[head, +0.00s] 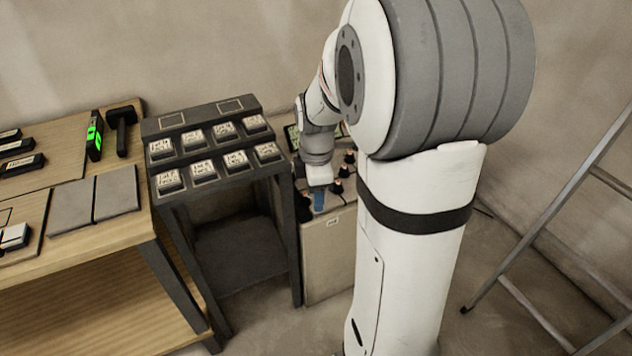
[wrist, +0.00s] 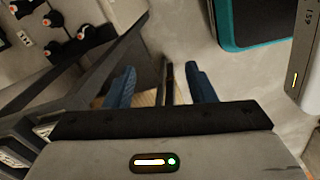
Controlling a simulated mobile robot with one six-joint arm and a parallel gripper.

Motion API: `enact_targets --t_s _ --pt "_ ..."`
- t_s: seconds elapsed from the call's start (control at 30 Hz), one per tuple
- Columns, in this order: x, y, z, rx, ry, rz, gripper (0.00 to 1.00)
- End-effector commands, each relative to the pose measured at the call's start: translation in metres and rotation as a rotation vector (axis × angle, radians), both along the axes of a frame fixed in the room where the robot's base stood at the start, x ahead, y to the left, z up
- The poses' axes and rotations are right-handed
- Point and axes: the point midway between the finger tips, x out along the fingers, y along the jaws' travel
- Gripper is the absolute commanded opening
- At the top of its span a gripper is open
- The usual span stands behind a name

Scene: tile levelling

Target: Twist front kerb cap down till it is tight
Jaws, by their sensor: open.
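Several dark caps with pale orange parts stand on a low beige unit (head: 330,255) in the head view, one of them a dark cap (head: 343,172) just right of my gripper. I cannot tell for sure which one is the front kerb cap. My gripper (head: 319,201) points down over the unit's near left part, its blue fingers apart. In the wrist view my gripper (wrist: 162,86) is open with nothing between the fingers. Dark caps (wrist: 85,32) show at the upper left there, apart from the fingers.
A dark stand (head: 225,205) with rows of labelled blocks is left of the unit. A wooden bench (head: 60,245) holds grey tiles (head: 95,200), a black mallet (head: 121,125) and a green-lit level (head: 95,135). A ladder (head: 555,215) leans at right.

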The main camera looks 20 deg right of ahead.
Motion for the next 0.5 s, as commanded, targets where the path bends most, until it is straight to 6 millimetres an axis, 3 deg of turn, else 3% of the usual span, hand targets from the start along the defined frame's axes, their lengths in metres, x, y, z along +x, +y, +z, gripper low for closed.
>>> enact_targets --t_s 0.13,0.5 --pt "-0.006 0.006 0.016 0.003 -0.009 -0.06 0.5" --pt "-0.009 0.008 0.019 0.005 -0.013 -0.092 0.5"
